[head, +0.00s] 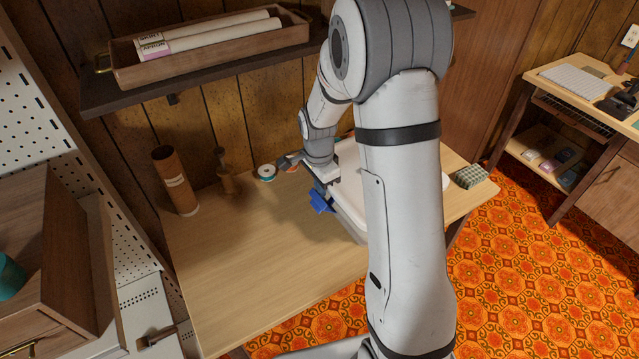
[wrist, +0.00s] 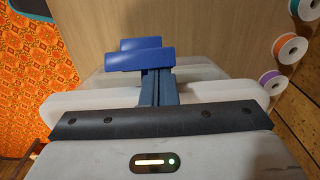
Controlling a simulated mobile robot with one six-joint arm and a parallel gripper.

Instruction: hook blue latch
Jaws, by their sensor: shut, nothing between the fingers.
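The blue latch (head: 321,202) is on the near left side of a pale plastic box (head: 350,222), beside my arm. In the wrist view the latch (wrist: 125,61) shows as a wide blue bar with a second blue piece just behind it. My gripper (wrist: 158,74) is shut and empty, its fingertips at the right half of the blue bar. I cannot tell whether they touch it. The box's pale lid (wrist: 95,98) shows under the fingers. In the head view my arm hides much of the box, and the fingertips are hard to make out.
The box stands on a wooden table (head: 240,255). Thread spools (wrist: 291,48) lie at the right in the wrist view. A cardboard tube (head: 175,182) stands at the back left. A shelf with a wooden tray (head: 210,55) hangs above. The table's front left is clear.

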